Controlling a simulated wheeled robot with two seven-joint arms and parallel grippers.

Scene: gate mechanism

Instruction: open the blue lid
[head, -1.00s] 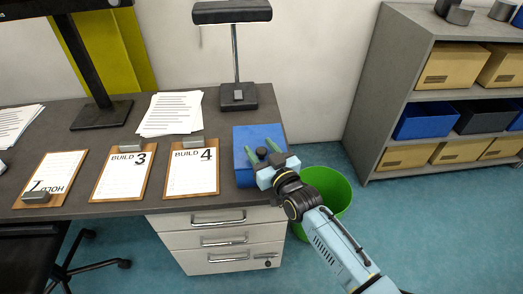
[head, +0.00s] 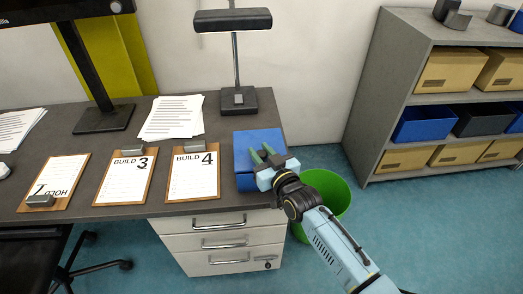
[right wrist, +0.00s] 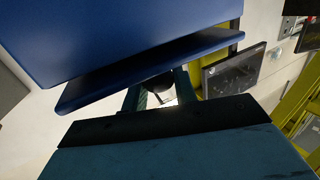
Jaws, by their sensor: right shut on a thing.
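A blue box with a blue lid (head: 245,140) stands at the right end of the desk. In the head view the lid lies flat on the box body (head: 245,184). My right gripper (head: 263,156) is over the lid's right part, its green fingers close together. In the right wrist view the blue lid (right wrist: 150,66) fills the upper left, and my right gripper (right wrist: 158,92) is shut on a small dark part between its fingers, which looks like the lid's handle. The fingers and gripper body hide most of that part. My left gripper is in neither view.
A desk lamp (head: 238,98) stands just behind the box. Clipboards (head: 195,176) and papers (head: 171,117) lie to its left. A green bin (head: 327,195) is on the floor to the right of the desk. A shelf (head: 398,95) with boxes stands farther right.

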